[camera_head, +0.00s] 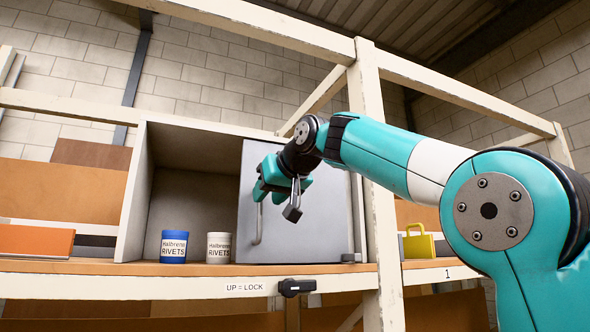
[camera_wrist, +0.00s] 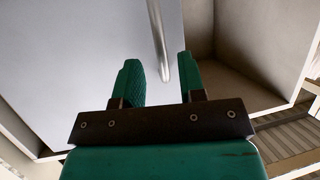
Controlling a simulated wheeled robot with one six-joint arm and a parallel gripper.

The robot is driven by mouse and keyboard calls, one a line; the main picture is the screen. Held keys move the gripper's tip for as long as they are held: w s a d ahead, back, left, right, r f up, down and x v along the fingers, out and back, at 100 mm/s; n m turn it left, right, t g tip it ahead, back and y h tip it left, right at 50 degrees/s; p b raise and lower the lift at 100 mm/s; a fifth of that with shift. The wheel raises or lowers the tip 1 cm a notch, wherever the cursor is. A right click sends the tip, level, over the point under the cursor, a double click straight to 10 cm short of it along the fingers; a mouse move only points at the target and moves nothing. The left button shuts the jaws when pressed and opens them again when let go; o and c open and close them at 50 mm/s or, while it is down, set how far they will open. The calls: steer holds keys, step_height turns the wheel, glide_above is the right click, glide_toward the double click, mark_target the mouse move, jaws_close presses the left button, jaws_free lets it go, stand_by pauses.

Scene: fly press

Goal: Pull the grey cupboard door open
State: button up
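The grey cupboard (camera_head: 133,200) stands on a wooden shelf, with its left half uncovered and its interior in sight. The grey door (camera_head: 325,228) covers the right half; I cannot tell whether it is slightly ajar. Its upright bar handle (camera_head: 259,224) is near the door's left edge. My gripper (camera_head: 259,190) is in front of the door at the handle's upper part. In the wrist view, my gripper (camera_wrist: 160,80) is open, with the handle (camera_wrist: 160,50) showing between its two green fingers. I cannot tell whether either finger touches it.
A blue rivet tin (camera_head: 174,247) and a white rivet tin (camera_head: 219,248) stand on the shelf left of the door. A pale post (camera_head: 372,170) rises right of the cupboard. A black latch (camera_head: 297,287) is on the shelf's front edge, labelled "UP = LOCK".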

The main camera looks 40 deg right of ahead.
steer(key=p+v, duration=0.1)
steer(key=v, duration=1.2)
steer(key=shift+s+r, duration=0.15)
steer(key=shift+s, duration=0.05)
steer(key=a+f+n+g+y+b, duration=0.2)
steer(key=a+f+g, duration=0.3)
steer(key=f, duration=1)
steer(key=a+f+n+g+y+b, duration=0.2)
steer(key=a+f, duration=0.5)
steer(key=f, duration=0.8)
steer(key=s+a+f+n+g+b, duration=0.1)
steer(key=s+a+f+g, duration=0.1)
steer(key=s+f, duration=0.7)
steer(key=s+a+f+n+g+b, duration=0.1)
steer(key=s+f+g, duration=0.3)
steer(key=s+f, duration=0.5)
step_height(320, 180, down, 6)
steer(key=shift+a+f+n+g+b, duration=0.25)
steer(key=shift+a+n, duration=0.25)
steer(key=shift+a, duration=0.4)
